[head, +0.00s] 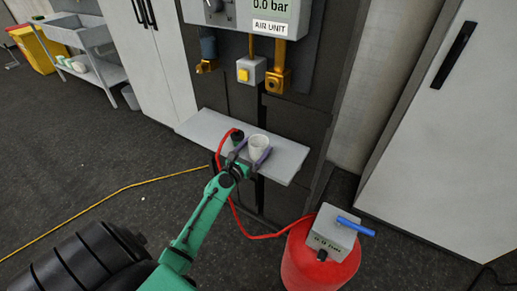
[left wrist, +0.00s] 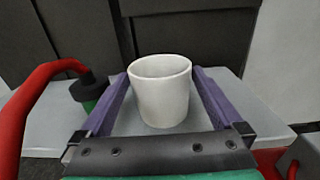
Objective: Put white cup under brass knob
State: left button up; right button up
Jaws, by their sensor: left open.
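The white cup (head: 258,146) stands upright on a light grey shelf (head: 190,125) below the air unit. It also shows in the left wrist view (left wrist: 162,95). My left gripper (head: 253,151) is open, with its purple fingers on either side of the cup. In the left wrist view the cup sits between the fingers, and I cannot tell whether they touch it. Two brass fittings hang above the shelf, one at left (head: 206,66) and a larger one at right (head: 278,80). My right gripper is out of view.
A black-and-green hose end (left wrist: 90,88) with a red hose (left wrist: 32,95) stands left of the cup. The hose runs to a red tank (head: 320,265) on the floor. A box with a yellow button (head: 243,75) hangs between the fittings. The shelf's right part is clear.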

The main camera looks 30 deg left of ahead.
pick_arm(q)
jog(key=shift+w+f, duration=0.1)
jog(key=shift+w, duration=0.1)
jog(key=shift+s, duration=0.1)
jog(key=c, duration=1.2)
